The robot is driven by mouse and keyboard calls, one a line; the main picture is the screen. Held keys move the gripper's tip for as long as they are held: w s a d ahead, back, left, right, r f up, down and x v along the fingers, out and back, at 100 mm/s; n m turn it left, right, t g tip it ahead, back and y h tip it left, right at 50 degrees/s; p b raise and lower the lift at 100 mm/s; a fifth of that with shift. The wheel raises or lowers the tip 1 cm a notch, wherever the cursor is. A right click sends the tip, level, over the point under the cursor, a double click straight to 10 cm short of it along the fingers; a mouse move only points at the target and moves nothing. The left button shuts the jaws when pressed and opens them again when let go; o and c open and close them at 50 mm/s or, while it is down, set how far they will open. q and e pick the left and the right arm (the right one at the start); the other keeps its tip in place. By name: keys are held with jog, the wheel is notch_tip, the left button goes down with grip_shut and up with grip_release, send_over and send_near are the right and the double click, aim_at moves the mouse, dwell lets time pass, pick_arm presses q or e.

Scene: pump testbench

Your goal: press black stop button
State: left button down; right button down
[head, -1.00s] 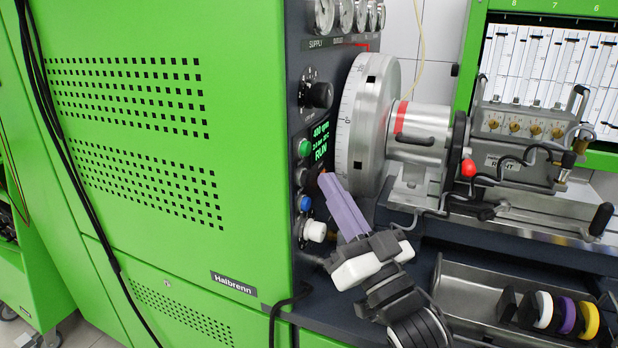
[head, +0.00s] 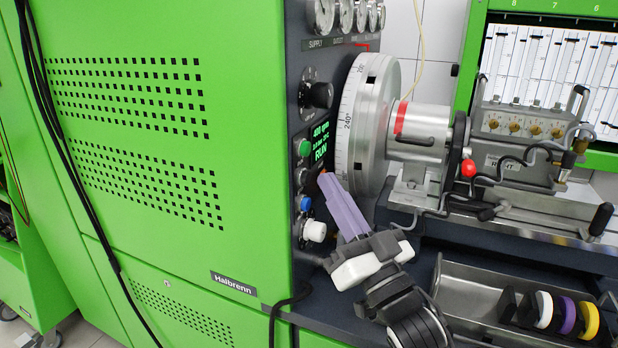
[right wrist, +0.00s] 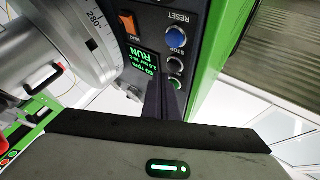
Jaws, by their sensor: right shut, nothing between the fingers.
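The black stop button (head: 301,177) sits on the dark control panel between a green button (head: 304,148) and a blue button (head: 305,203). In the right wrist view the stop button (right wrist: 175,65) shows upside down beside its STOP label. My right gripper (head: 325,178) is shut and empty, its purple fingers pointing up and left toward the panel. In the head view its tips are just right of the stop button, seemingly apart from it. In the right wrist view the dark fingers (right wrist: 160,100) reach up near the green button. My left gripper is not in view.
The panel display (head: 320,141) reads RUN. A large graduated metal disc (head: 357,125) stands close right of the fingers. A white knob (head: 314,231) is below the blue button. An orange switch (right wrist: 127,22) is beside the display. A metal tray (head: 470,287) lies at the lower right.

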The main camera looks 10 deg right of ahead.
jog(key=shift+a, duration=0.15)
jog(key=shift+w+a, duration=0.5)
jog(key=shift+a, duration=0.15)
dwell(0.8)
jog(key=shift+d, duration=0.1)
jog(key=shift+s+d+p, duration=0.4)
jog(key=shift+s+d, duration=0.15)
jog(key=shift+d, duration=0.2)
jog(key=s+d, duration=0.1)
jog(key=d, duration=0.1)
jog(key=s+d+p, duration=0.1)
jog(key=d, duration=0.1)
jog(key=shift+s, duration=0.4)
